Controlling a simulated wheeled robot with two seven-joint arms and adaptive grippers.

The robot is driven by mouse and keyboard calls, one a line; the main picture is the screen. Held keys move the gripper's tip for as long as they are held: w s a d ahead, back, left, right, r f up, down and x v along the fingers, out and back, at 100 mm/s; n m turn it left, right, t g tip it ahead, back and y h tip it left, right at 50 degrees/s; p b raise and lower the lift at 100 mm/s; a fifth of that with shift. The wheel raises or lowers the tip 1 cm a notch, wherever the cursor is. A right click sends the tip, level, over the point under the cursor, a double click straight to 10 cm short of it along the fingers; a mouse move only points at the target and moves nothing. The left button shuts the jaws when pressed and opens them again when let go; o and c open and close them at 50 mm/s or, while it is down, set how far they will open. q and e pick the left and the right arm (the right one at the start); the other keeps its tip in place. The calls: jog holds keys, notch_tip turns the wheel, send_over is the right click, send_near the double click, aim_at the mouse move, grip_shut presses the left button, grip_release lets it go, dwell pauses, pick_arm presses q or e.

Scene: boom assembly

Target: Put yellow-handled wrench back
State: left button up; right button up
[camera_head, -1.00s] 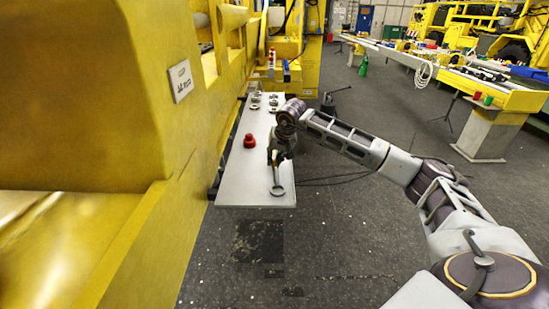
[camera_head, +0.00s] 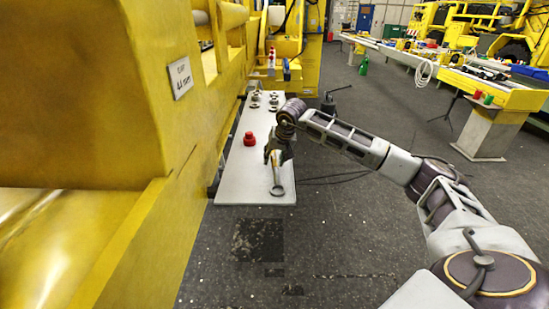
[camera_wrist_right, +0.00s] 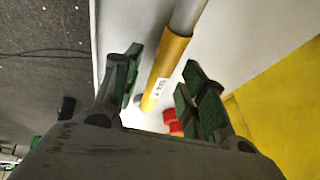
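The yellow-handled wrench (camera_head: 277,181) lies on the light grey shelf board (camera_head: 238,175), with its ring end toward the near edge. In the right wrist view its yellow handle (camera_wrist_right: 166,68) and grey shaft run between my right fingers, with a gap on each side. My right gripper (camera_head: 275,152) is open over the handle end; its green-padded fingers also show in the right wrist view (camera_wrist_right: 162,88). My left gripper is not in view.
A red object (camera_head: 249,139) stands on the board left of the gripper, and several small metal parts (camera_head: 254,106) lie farther back. The yellow machine wall (camera_head: 150,220) borders the board on the left. Dark floor (camera_head: 330,230) is open on the right.

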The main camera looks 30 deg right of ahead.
jog(key=v, duration=1.2)
dwell(0.5)
dwell(0.7)
